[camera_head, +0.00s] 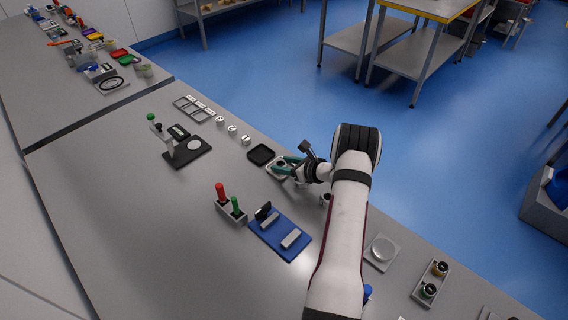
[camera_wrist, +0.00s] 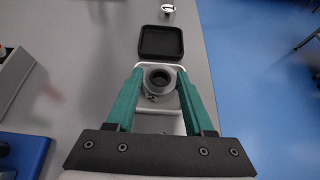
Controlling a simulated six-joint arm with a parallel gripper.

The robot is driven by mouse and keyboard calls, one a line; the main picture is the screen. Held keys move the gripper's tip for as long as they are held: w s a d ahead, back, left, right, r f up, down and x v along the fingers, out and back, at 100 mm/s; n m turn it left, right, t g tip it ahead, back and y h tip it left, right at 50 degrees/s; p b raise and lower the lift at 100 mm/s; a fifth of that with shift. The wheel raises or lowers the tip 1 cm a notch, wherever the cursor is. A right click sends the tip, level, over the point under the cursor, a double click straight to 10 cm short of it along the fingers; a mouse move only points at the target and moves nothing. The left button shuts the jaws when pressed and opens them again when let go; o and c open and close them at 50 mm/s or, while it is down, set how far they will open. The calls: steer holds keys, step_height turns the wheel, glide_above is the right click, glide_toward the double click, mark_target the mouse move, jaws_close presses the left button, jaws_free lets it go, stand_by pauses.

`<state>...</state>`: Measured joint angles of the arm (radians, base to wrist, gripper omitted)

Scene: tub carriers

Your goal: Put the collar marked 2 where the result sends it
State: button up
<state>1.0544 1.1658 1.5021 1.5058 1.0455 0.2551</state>
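A grey ring-shaped collar (camera_wrist: 158,80) with a dark bore shows in the wrist view. It sits between the fingertips of my gripper (camera_wrist: 160,72), over or in a pale-rimmed holder (camera_wrist: 158,122). In the head view my gripper (camera_head: 287,165) is low over the bench's far edge, beside the black square tray (camera_head: 261,155), and the collar cannot be made out there.
Several round silver pieces (camera_head: 232,128) stand beyond the black tray, near a three-part labelled tray (camera_head: 194,108). A gauge stand (camera_head: 170,148) is at left. A red-and-green-handled holder (camera_head: 231,209) and a blue fixture (camera_head: 280,234) stand nearer. The bench's left part is clear.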

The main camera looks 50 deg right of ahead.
steer(key=o, duration=0.4)
steer(key=shift+r, duration=0.1)
